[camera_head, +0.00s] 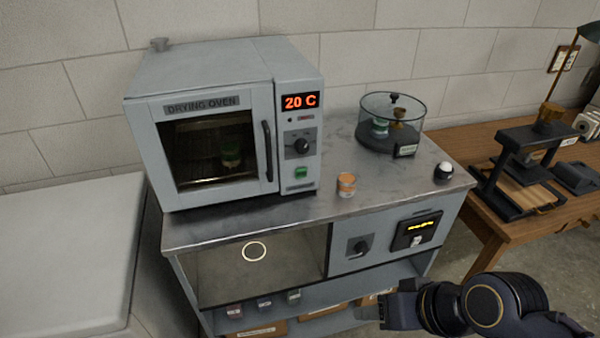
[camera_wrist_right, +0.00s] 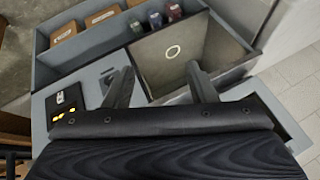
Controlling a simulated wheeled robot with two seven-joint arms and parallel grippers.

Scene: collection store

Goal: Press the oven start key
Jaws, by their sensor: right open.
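The drying oven (camera_head: 215,125) stands on the metal bench top, its door shut, with a green-banded jar (camera_head: 231,152) visible through the glass. Its display (camera_head: 300,101) reads 20 C. Below it are a dark dial (camera_head: 302,146) and a green key (camera_head: 302,173), which I take to be the start key. My right gripper (camera_head: 378,309) is low in front of the bench's right part, well below and apart from the oven. In the right wrist view its two fingers (camera_wrist_right: 163,88) are spread with nothing between them. My left gripper is not in view.
An orange-banded jar (camera_head: 346,184), a glass desiccator (camera_head: 391,122) and a white-topped dark object (camera_head: 443,171) stand on the bench top. The bench front (camera_head: 385,245) has a knob and a yellow-lit panel. Lower shelves hold several small jars and boxes. A wooden table (camera_head: 545,225) stands at right.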

